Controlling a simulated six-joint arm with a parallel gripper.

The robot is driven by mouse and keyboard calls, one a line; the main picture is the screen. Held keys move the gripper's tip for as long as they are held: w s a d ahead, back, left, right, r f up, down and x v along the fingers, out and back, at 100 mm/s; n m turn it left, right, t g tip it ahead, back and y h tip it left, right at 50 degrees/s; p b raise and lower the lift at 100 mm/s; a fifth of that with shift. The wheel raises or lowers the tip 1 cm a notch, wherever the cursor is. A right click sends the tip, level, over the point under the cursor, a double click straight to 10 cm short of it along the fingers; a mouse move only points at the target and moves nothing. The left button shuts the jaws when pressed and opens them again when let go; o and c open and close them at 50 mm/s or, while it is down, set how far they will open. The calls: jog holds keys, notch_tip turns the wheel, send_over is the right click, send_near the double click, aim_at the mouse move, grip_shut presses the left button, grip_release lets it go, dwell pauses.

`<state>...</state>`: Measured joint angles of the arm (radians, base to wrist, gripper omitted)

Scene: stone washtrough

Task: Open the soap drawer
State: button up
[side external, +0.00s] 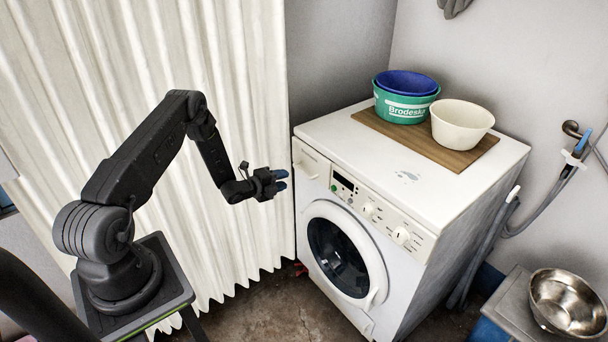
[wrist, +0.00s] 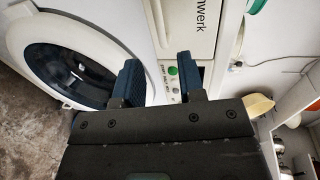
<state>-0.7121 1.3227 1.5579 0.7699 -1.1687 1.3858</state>
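The white washing machine (side external: 365,215) stands against the wall with its round door (side external: 343,250) shut. Its soap drawer (side external: 307,158) is at the upper left of the front panel and looks shut. In the wrist view the drawer front (wrist: 187,22) shows at the top, with dark lettering ending in "nwerk". My gripper (side external: 281,180) is in front of the drawer, a little to its left, apart from it. In the wrist view my gripper (wrist: 159,68) has its two blue fingers spread and empty, with the panel's buttons visible between them.
A wooden board (side external: 405,135) on the machine holds a green tub (side external: 402,108) with a blue bowl inside, and a cream bowl (side external: 461,123). A pale curtain (side external: 245,110) hangs behind my arm. A metal bowl (side external: 568,302) and hose (side external: 548,205) are at right.

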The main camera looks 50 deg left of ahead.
aim_at(303, 174)
jog(key=x, duration=0.9)
jog(key=shift+w, duration=0.3)
jog(key=shift+c, duration=0.2)
grip_shut()
